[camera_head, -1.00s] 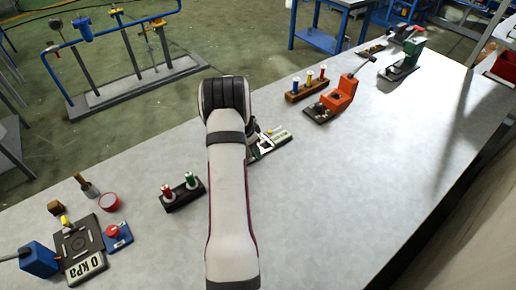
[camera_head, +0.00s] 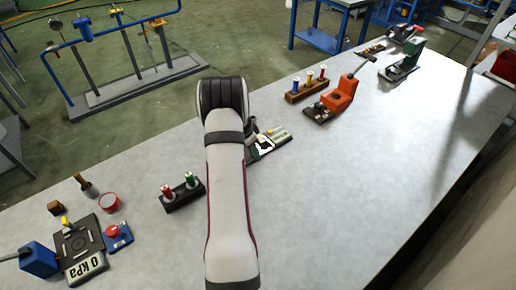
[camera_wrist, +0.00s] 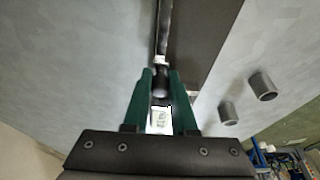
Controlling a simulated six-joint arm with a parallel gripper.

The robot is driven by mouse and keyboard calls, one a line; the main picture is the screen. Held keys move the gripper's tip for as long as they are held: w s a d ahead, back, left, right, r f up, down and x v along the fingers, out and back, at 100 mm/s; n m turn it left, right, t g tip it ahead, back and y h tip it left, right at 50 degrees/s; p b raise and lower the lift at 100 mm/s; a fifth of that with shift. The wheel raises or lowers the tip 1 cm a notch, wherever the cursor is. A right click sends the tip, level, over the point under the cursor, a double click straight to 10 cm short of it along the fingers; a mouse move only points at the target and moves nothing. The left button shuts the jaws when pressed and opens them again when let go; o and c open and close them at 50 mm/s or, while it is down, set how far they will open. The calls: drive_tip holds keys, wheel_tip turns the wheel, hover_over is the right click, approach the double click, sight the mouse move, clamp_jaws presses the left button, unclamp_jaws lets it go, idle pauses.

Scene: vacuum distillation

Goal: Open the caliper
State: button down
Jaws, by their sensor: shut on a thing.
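The caliper seems to be the light-edged device with a small display (camera_head: 274,144) on the grey bench, just right of my arm; part of it is hidden by my arm. In the wrist view, a slim dark and metallic bar (camera_wrist: 164,30) runs down to a dark rounded piece (camera_wrist: 160,84) between the fingertips. My gripper (camera_wrist: 161,76) has two green fingers, closed on that dark piece. A small white display or label (camera_wrist: 160,120) shows between the fingers. In the head view the fingertips are hidden behind my arm.
A dark block with red and green pegs (camera_head: 183,192) stands left of my arm. An orange device (camera_head: 340,95) and a block with several colored pegs (camera_head: 306,86) stand behind right. A 0 kPa gauge (camera_head: 86,267) sits front left. The bench's right side is clear.

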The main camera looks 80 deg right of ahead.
drive_tip(key=shift+w+a, duration=0.75)
idle(0.7)
drive_tip(key=c, duration=0.7)
unclamp_jaws()
wheel_tip(320, 180, up, 7)
drive_tip(key=shift+r, duration=0.1)
idle(0.4)
